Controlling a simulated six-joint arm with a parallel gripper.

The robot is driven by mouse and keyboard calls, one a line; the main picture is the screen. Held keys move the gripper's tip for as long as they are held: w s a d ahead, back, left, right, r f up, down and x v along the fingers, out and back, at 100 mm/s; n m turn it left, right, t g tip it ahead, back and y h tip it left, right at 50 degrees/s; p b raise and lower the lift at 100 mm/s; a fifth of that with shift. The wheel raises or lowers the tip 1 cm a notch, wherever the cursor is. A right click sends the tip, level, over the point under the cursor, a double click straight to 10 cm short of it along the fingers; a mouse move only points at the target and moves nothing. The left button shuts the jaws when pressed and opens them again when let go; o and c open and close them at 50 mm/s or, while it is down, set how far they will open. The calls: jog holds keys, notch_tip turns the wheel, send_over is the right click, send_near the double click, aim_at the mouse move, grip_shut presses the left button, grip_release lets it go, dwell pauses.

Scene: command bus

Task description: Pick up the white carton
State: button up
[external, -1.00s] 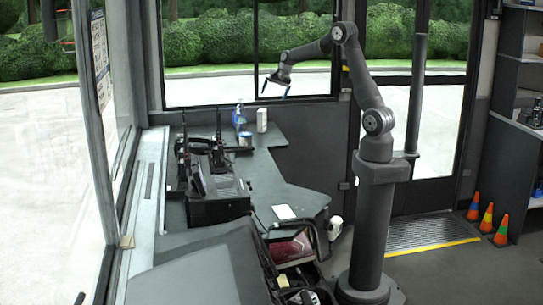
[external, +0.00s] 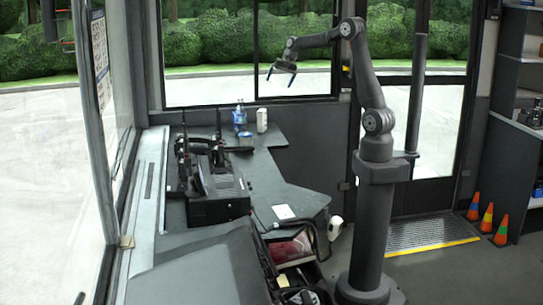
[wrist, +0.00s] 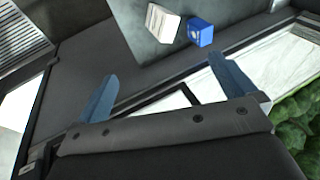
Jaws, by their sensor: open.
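The white carton (external: 262,119) stands upright at the back right of the dark desk, and it also shows at the top of the wrist view (wrist: 162,23). My gripper (external: 278,80) is open and empty, with its blue fingers apart. It is above the carton and a little to its right, clear of it, in front of the window. In the wrist view the carton lies beyond and between the two fingertips (wrist: 158,75).
A blue bottle (external: 239,117) stands just left of the carton; a blue object (wrist: 201,32) is beside it in the wrist view. Radio equipment (external: 213,180) fills the desk's left side. The window frame (external: 255,60) is behind.

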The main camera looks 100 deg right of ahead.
dwell(0.3)
jog(key=c, duration=0.4)
jog(key=n, duration=1.2)
send_near(264, 110)
jog(key=x, duration=1)
jog(key=shift+a, duration=0.15)
jog(key=shift+x, duration=2.55)
